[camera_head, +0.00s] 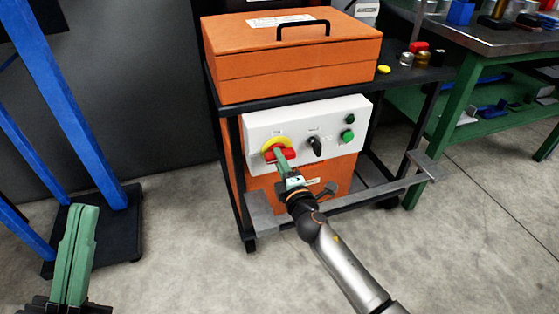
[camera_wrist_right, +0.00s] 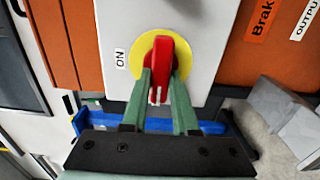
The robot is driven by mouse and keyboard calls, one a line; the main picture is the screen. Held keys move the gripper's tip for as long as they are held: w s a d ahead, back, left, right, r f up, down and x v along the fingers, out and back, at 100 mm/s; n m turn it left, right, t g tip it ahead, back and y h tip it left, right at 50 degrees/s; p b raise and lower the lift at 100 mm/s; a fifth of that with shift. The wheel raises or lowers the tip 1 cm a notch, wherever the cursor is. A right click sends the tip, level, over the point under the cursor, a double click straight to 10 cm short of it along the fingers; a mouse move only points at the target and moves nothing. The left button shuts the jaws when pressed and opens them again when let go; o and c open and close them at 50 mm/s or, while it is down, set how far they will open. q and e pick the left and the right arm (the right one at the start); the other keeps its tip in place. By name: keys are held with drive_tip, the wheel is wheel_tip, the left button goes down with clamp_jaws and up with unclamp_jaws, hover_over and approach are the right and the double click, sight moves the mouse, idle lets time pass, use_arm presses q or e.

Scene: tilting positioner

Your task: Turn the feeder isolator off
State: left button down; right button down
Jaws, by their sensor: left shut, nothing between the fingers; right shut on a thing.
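The feeder isolator is a red handle (camera_head: 284,155) on a yellow disc (camera_head: 270,143), at the left of the white control panel (camera_head: 330,112). My right gripper (camera_head: 281,160) is shut on the red handle. In the right wrist view, the red handle (camera_wrist_right: 160,58) stands between the green fingers (camera_wrist_right: 160,92) in front of the yellow disc (camera_wrist_right: 142,45). An ON label (camera_wrist_right: 120,59) sits left of the disc there, and the handle lies crosswise to it. My left gripper (camera_head: 82,212) is shut and empty at the lower left, far from the panel.
The panel also carries a black knob (camera_head: 314,146) and two green buttons (camera_head: 348,135). An orange box (camera_head: 290,60) stands on the black cart above. Blue posts (camera_head: 75,100) stand at the left. A green workbench (camera_head: 490,60) is at the right. Floor in front is clear.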

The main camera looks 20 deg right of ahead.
drive_tip(key=c, duration=0.7)
unclamp_jaws()
drive_tip(key=shift+s, duration=0.1)
drive_tip(key=s+p, duration=0.1)
drive_tip(key=s, duration=1.1)
drive_tip(key=shift+s+d, duration=0.2)
